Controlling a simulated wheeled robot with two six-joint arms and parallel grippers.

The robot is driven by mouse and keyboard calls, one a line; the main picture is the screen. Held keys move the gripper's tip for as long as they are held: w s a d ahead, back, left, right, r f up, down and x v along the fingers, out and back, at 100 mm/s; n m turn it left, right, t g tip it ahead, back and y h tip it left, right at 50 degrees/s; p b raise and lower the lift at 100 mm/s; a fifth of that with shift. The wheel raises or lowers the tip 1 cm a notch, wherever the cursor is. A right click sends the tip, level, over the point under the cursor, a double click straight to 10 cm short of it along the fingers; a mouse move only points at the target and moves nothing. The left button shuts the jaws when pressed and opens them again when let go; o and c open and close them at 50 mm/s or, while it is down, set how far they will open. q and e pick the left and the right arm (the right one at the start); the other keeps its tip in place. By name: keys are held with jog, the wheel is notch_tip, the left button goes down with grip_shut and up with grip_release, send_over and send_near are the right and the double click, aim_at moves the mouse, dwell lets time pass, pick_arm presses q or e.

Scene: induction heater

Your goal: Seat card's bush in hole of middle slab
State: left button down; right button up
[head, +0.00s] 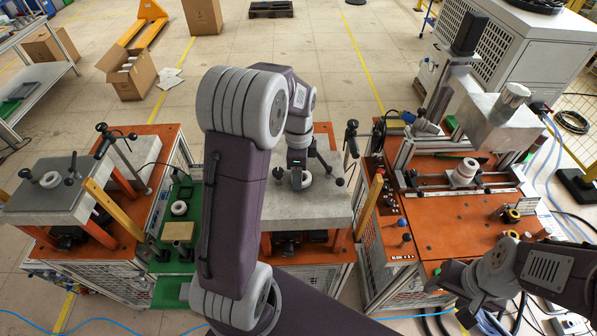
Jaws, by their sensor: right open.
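The middle slab (327,208) is a grey block on an orange bench at centre. A pale ring-shaped bush (307,181) shows at its hole; I cannot tell how deep it sits. My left gripper (297,180) points down right over this ring, and its fingers are too small and overlapped to read. Another pale ring (179,208) lies on the green stand to the left. A small white card (527,206) stands at the right bench; its print is not legible. My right gripper (448,285) is open at the lower right, low in front of the right orange bench, apart from the slab.
Black-knobbed clamps (351,135) stand around the middle slab. The left slab (45,205) carries another ring. Blue hoses run on the floor. My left arm covers much of the centre.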

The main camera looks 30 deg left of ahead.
pick_arm(q)
jog(key=shift+f, duration=0.35)
jog(key=shift+r, duration=0.1)
jog(key=c, duration=0.6)
grip_release()
notch_tip(320, 180, up, 9)
jog(key=shift+r+b, duration=0.1)
jog(key=shift+b, duration=0.45)
